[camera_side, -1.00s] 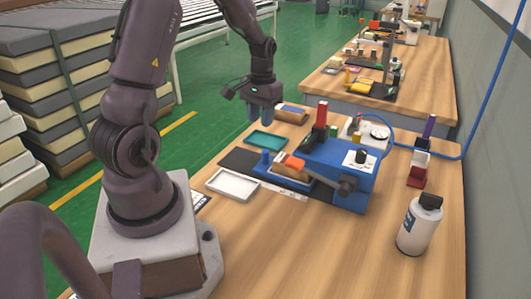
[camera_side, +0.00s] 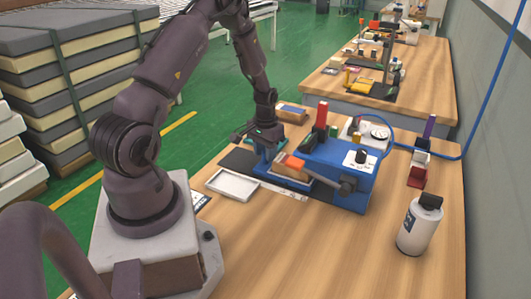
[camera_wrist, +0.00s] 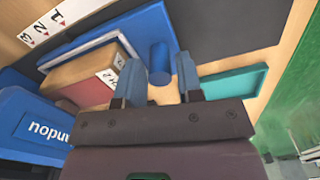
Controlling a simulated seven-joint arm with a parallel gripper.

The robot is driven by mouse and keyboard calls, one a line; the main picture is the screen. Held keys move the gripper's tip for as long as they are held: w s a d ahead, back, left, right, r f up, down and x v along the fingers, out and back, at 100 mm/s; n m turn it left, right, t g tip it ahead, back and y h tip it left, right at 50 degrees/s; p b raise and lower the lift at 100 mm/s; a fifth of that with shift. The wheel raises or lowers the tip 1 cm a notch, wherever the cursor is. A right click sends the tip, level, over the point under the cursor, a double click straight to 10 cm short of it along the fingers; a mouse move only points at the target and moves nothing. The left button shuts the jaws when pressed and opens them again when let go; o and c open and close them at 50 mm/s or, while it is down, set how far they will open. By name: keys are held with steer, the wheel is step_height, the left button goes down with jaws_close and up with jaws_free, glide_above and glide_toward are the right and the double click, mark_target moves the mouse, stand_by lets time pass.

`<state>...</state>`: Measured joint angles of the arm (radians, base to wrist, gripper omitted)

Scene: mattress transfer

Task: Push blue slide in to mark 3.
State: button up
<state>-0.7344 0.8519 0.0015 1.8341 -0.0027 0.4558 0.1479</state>
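The blue slide (camera_wrist: 118,28) is a flat plate with an upright round blue post (camera_wrist: 160,62) at its end. It carries a wooden block (camera_wrist: 85,72) and reaches out of the blue machine (camera_side: 340,172). My gripper (camera_wrist: 160,82) is open, with its two blue fingers apart and the post in the gap between them; I cannot see either finger touch it. In the side view my gripper (camera_side: 262,146) is low over the slide's outer end and hides part of it. A white strip with marks 3, 2, 1 (camera_wrist: 42,28) runs beside the slide; a pointer is not clear.
A teal tray (camera_wrist: 232,82) lies close beside my fingers. A white tray (camera_side: 232,185) lies in front of the dark mat. A white bottle (camera_side: 419,228) stands at the right; the front tabletop is clear.

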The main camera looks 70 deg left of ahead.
steer(key=shift+f, duration=0.35)
jaws_close()
steer(key=shift+w+d, duration=1.15)
steer(key=shift+d, duration=0.05)
jaws_free()
step_height(320, 180, up, 13)
